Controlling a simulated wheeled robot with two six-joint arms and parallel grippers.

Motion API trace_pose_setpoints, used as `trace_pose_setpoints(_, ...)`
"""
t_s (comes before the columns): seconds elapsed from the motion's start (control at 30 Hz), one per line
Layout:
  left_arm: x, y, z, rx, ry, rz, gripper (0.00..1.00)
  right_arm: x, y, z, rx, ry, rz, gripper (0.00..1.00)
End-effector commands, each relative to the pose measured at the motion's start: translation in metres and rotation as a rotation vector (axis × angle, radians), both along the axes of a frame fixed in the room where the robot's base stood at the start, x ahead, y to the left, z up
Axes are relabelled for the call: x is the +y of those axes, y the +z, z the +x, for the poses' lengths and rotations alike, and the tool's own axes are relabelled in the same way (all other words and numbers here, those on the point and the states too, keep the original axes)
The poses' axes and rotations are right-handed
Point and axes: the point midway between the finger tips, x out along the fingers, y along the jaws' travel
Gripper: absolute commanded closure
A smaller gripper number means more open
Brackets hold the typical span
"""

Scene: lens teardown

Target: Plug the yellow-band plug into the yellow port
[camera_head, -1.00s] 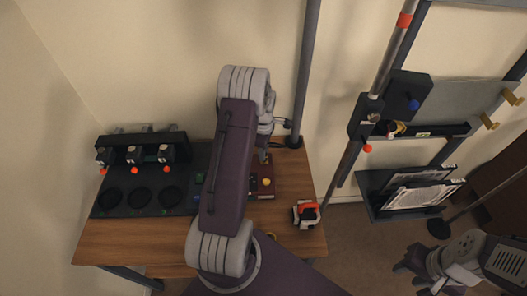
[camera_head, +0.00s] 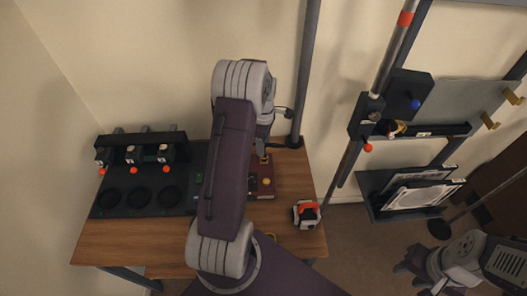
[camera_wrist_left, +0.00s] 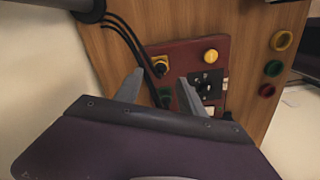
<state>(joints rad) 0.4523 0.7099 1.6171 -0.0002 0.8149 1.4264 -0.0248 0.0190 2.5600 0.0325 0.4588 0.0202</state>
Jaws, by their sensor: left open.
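The yellow-band plug (camera_wrist_left: 160,66) is a black plug with a yellow ring, at the upper left of a maroon panel (camera_wrist_left: 186,48) in the left wrist view. My left gripper (camera_wrist_left: 160,76) is open, with its fingertips on either side of and just short of the plug; I cannot tell whether they touch it. A yellow ring-shaped port (camera_wrist_left: 281,40) is set in the wood at the right, above a green and a red one. In the head view my left arm hides most of the gripper. My right gripper (camera_head: 412,276) is at the lower right, far from the table.
The panel carries a round yellow button (camera_wrist_left: 210,56) and a black socket block (camera_wrist_left: 208,85).

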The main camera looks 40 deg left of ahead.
Motion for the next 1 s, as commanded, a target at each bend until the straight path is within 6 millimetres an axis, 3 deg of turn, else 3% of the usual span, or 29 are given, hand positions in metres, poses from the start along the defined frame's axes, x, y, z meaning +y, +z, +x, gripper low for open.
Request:
trace_pose_setpoints(0.1,0.000,0.022,0.001,-0.004,0.000,0.002,0.53,0.000,-0.001,0.000,0.000,0.000,0.000,0.64)
trace_pose_setpoints(0.3,0.000,0.041,0.000,-0.001,0.000,0.000,0.53,0.000,-0.001,0.000,0.000,0.000,0.000,0.64)
trace_pose_setpoints(1.0,0.000,0.043,0.000,0.001,0.000,0.000,0.53,0.000,-0.001,0.000,0.000,0.000,0.000,0.64)
